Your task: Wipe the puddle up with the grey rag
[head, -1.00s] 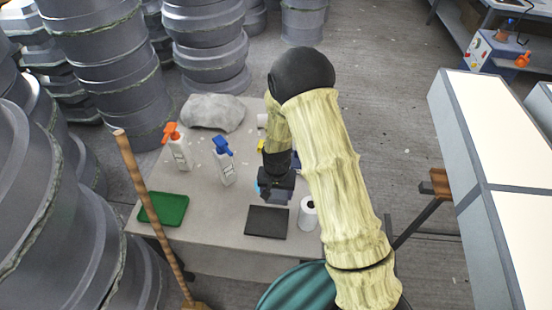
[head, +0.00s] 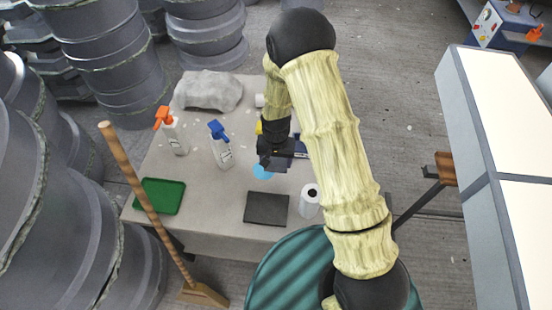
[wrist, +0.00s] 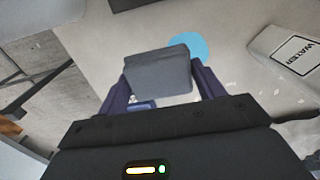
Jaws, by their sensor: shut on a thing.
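The grey rag (wrist: 157,75) is a folded block between the two fingers of my gripper (wrist: 160,88) in the wrist view. My gripper is shut on it. The puddle (wrist: 188,48) is a flat light-blue patch just beyond the rag, partly hidden by it. In the head view my gripper (head: 276,160) is over the table at the puddle's back edge, and the puddle (head: 263,172) shows just in front of it. I cannot tell whether the rag touches the table.
A broom (head: 150,195) stands at the front left.

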